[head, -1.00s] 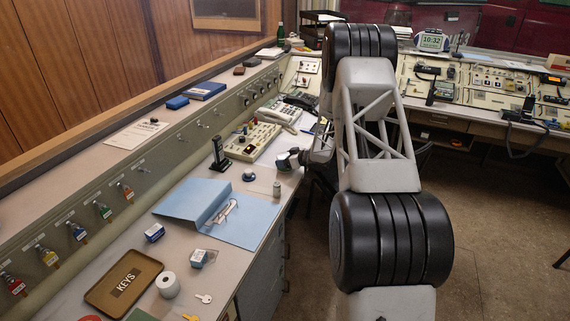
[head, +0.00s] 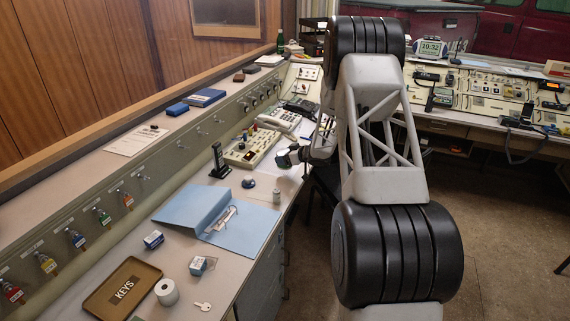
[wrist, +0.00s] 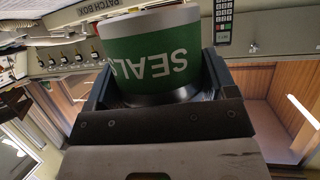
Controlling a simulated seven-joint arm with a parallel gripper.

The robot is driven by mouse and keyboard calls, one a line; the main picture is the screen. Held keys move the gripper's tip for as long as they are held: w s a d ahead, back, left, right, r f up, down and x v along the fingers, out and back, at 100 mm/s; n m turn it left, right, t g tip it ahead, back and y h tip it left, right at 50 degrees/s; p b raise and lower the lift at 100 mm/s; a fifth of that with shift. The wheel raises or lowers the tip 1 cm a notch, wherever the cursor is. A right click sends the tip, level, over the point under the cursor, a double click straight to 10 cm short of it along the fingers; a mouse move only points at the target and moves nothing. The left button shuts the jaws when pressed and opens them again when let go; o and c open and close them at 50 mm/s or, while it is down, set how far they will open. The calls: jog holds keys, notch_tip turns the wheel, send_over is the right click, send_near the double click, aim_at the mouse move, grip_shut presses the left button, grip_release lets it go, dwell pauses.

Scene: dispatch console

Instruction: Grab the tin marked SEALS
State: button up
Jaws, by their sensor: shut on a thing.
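The tin marked SEALS (wrist: 150,58) fills the upper middle of the wrist view. It is green and white, and its lettering reads upside down in that picture. My gripper (wrist: 150,95) is shut on it, with one dark finger at either side. In the head view my gripper (head: 290,157) is small, over the desk's right edge beyond the blue folder. A greenish patch shows at its tip, too small to read. My own arm hides part of the desk behind it.
The blue folder (head: 250,222), a small grey cylinder (head: 276,196), a dark blue round item (head: 249,182) and a cream keypad unit (head: 248,150) lie near my gripper. A KEYS tray (head: 146,281) is at the front left. Open floor (head: 510,220) lies to the right.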

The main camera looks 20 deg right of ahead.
aim_at(285, 152)
jog(key=shift+r, duration=2.4)
